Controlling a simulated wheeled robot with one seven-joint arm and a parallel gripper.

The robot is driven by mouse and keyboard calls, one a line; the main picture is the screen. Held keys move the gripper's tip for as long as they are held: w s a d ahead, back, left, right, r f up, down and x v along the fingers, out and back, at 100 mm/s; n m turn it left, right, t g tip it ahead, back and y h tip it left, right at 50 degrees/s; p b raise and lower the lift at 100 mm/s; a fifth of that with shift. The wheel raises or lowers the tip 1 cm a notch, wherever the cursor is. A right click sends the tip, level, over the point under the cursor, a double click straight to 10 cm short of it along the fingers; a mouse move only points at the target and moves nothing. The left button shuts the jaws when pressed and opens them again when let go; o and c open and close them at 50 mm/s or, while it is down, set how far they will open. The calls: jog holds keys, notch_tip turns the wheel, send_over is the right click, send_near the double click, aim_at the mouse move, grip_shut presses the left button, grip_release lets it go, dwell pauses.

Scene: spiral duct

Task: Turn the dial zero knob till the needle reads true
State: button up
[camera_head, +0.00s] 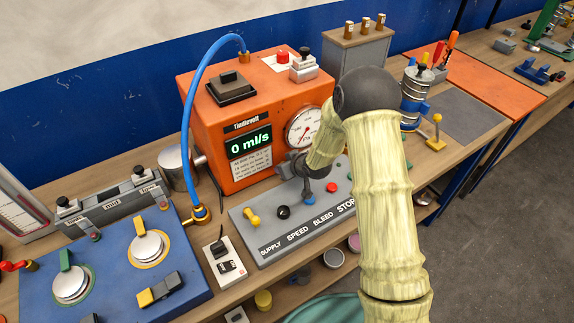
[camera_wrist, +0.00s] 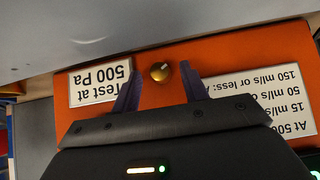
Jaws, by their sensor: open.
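The round white dial (camera_head: 301,126) is on the front of the orange test box (camera_head: 213,133). Its needle is too small to read surely, and my arm hides the dial's right edge. In the head view my gripper is close to the box front below the dial, and the knob is hidden.
The green display (camera_head: 249,142) reads 0 ml/s. A grey control panel (camera_head: 270,240) with switches and buttons lies below my arm. A blue hose (camera_head: 190,100) arches at left. In the wrist view, white labels (camera_wrist: 100,86) flank the knob.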

jog(key=shift+c, duration=0.4)
grip_shut()
jog(key=shift+d+r+y+p, duration=0.15)
jog(key=shift+y+p, duration=0.15)
jog(key=shift+p, duration=0.35)
jog(key=m+g+y+p, duration=0.1)
jog(key=p, duration=0.1)
jog(key=shift+w+d+p, duration=0.15)
jog(key=shift+w+p, duration=0.05)
jog(key=shift+p, duration=0.2)
jog(key=shift+m+g+y+p, duration=0.35)
jog(key=shift+y+p, duration=0.25)
jog(key=shift+p, duration=0.25)
jog(key=shift+w+d+f+m+g+y, duration=0.1)
jog(key=shift+d+f+m+g+y, duration=0.15)
jog(key=shift+f+m+y, duration=0.25)
jog(key=shift+y+b, duration=0.35)
jog(key=shift+y, duration=0.15)
jog(key=shift+r+m, duration=0.1)
jog(key=shift+m, duration=0.15)
